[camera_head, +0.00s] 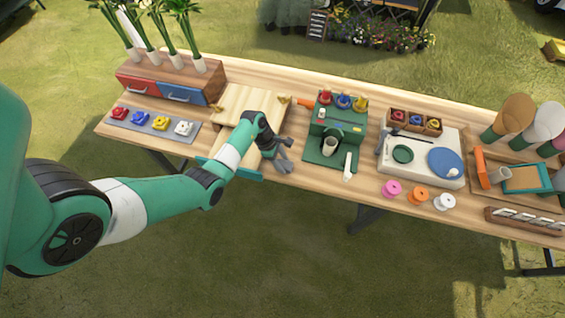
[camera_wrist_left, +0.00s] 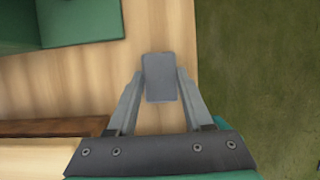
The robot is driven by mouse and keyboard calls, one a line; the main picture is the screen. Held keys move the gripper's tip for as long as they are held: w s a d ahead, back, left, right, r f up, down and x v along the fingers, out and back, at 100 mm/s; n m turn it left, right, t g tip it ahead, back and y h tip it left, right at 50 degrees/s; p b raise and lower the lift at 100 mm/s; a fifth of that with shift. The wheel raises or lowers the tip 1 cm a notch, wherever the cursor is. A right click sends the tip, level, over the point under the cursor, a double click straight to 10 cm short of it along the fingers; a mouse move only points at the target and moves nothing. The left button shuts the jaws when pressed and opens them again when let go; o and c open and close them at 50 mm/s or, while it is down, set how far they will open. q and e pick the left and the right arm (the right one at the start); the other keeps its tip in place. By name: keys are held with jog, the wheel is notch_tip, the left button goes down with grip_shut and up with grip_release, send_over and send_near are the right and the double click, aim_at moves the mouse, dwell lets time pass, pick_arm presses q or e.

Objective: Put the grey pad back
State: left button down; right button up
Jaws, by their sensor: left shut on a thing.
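The grey pad (camera_wrist_left: 160,77) is a small dark grey block, seen in the left wrist view between the fingertips of my left gripper (camera_wrist_left: 158,92). The gripper is shut on it, above or close to the bare wooden tabletop; the exact height cannot be told. In the head view my left gripper (camera_head: 283,160) is over the table between the light wooden board and the green station (camera_head: 335,130). The pad is too small there to make out clearly. My right gripper is not in view.
A grey mat (camera_head: 154,124) with coloured pieces lies at the left, before a drawer box (camera_head: 165,83). The wooden board (camera_head: 243,101) is beside my left arm. A white board (camera_head: 421,171) with a blue disc and several spools (camera_head: 418,194) are to the right.

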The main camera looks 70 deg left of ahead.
pick_arm(q)
jog(key=shift+f, duration=0.2)
jog(key=shift+c, duration=1.5)
grip_release()
jog(key=shift+r, duration=0.1)
jog(key=p+v, duration=0.4)
jog(key=v, duration=0.8)
jog(key=shift+r, duration=0.2)
jog(key=shift+w, duration=0.15)
